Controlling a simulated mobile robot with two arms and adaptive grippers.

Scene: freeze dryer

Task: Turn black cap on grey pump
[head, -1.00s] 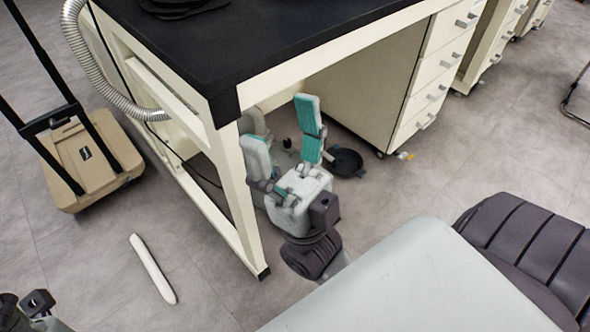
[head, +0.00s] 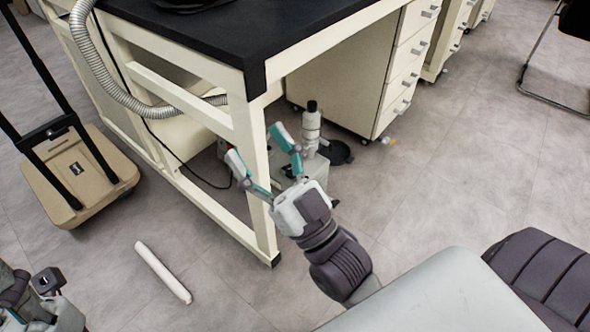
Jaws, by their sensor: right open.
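The grey pump (head: 316,168) stands on the floor under the black-topped bench. Its pale upright cylinder carries a black cap (head: 312,106) on top. My right gripper (head: 256,148) is open and empty, in front of the pump in the picture. Its fingers point up and left, across the bench's front leg, and are apart from the cap. The gripper hides part of the pump's lower body. At the lower left only part of my left arm shows, and its fingers cannot be seen.
The bench's cream leg (head: 250,190) stands close by the right gripper. A drawer cabinet (head: 345,88) is behind the pump. A ribbed hose (head: 92,75) runs along the bench. A tan wheeled case (head: 78,175) and a white bar (head: 163,272) are on the floor.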

